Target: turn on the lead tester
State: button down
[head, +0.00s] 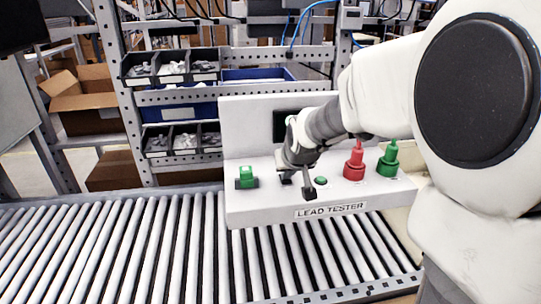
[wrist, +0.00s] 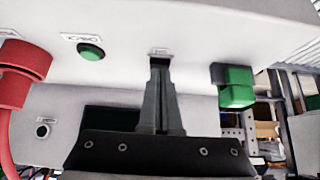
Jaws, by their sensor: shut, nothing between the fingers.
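The lead tester (head: 265,207) is a white box with an upright back panel, standing on the roller conveyor. On its top are a green block in a dark mount (head: 246,176), a round green button (head: 320,181), a red terminal (head: 354,162) and a green terminal (head: 388,160). My gripper (head: 308,192) is shut and empty, its fingers down over the tester between the green block and the button. In the wrist view, the fingertips (wrist: 160,64) meet just below a small label. The button (wrist: 91,53) is left of them and the green block (wrist: 237,90) right. I cannot tell whether the tips touch anything.
The roller conveyor (head: 100,250) runs across the front, and its left side is clear. A metal rack with bins of parts (head: 172,70) stands behind. A cardboard box (head: 88,100) sits at the left. My arm covers part of the tester's back panel.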

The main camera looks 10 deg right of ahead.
jog(key=shift+s+f+b, duration=0.1)
jog(key=shift+f+b, duration=0.35)
jog(key=shift+b, duration=0.15)
jog(key=shift+s+r, duration=0.1)
jog(key=shift+r+p, duration=0.5)
jog(key=shift+r, duration=0.3)
jog(key=shift+r, duration=0.1)
jog(key=shift+r+p, duration=0.3)
jog(key=p+v, duration=0.1)
jog(key=v, duration=1.1)
jog(key=shift+s, duration=0.45)
